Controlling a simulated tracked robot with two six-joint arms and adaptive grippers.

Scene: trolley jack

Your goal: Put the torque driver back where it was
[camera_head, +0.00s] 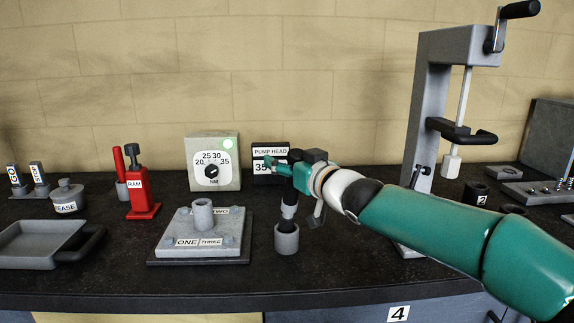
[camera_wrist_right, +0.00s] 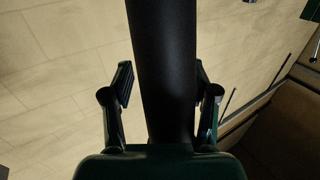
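The torque driver (camera_head: 289,205) is a dark upright tool with a pale band. It stands over the grey cylindrical cup (camera_head: 287,240), and its lower end meets the cup's mouth; how deep it sits cannot be seen. My right gripper (camera_head: 287,168) is at the driver's upper part, coming from the right. In the right wrist view a thick black cylinder (camera_wrist_right: 166,65), seemingly the driver's handle, runs between the fingers of my right gripper (camera_wrist_right: 163,85). The fingers are close to its sides, but contact is unclear. My left gripper is out of view.
A plate stack (camera_head: 200,245) stands left of the cup, with a dial box (camera_head: 213,185) and PUMP HEAD display (camera_head: 270,153) behind. A red RAM tool (camera_head: 140,195) and grey tray (camera_head: 35,245) are farther left. A tall press frame (camera_head: 425,110) rises right.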

